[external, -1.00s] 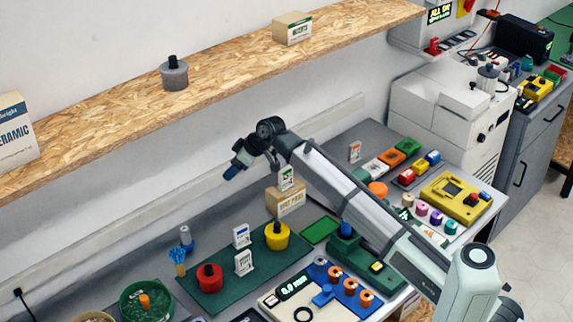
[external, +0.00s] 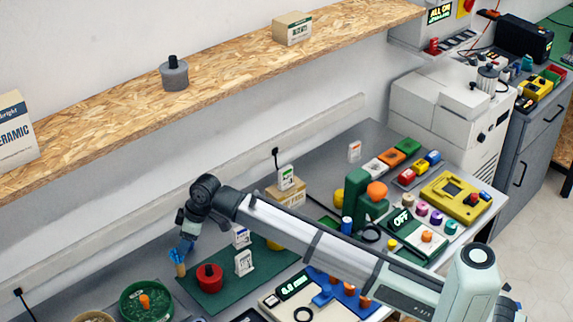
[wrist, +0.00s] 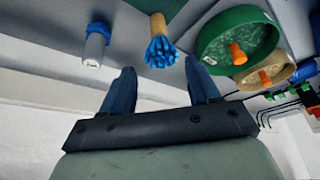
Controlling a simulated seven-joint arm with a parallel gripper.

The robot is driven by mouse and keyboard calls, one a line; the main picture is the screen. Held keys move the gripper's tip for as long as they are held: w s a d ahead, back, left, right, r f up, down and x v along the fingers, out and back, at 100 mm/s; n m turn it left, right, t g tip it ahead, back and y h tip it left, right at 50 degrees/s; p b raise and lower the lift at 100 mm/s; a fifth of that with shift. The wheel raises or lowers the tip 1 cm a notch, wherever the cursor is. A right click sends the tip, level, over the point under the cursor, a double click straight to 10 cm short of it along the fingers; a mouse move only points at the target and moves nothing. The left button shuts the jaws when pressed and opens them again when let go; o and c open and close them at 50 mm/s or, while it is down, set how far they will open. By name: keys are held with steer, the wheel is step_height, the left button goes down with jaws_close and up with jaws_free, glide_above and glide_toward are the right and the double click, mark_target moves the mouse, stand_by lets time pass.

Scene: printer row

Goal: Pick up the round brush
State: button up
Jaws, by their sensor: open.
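The round brush (external: 178,262), with blue bristles and a tan handle, stands bristles up at the left end of the green mat. In the wrist view the brush (wrist: 160,50) shows beyond my fingertips, roughly centred between them. My gripper (external: 187,244) points down close above and beside the brush in the external view. In the wrist view my gripper (wrist: 158,72) has its two blue fingers apart with nothing between them. I cannot tell the exact gap to the bristles.
A white tube with a blue cap (wrist: 97,45) is left of the brush in the wrist view. A green round tub (external: 130,288) stands nearby, and a red round pot (external: 209,279) sits on the green mat (external: 240,286). White cards stand right of my gripper.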

mark_target(178, 261)
steer(key=x, duration=1)
steer(key=shift+s+a+f, duration=0.1)
steer(key=shift+a+f, duration=0.05)
steer(key=shift+f, duration=0.2)
steer(key=c, duration=1)
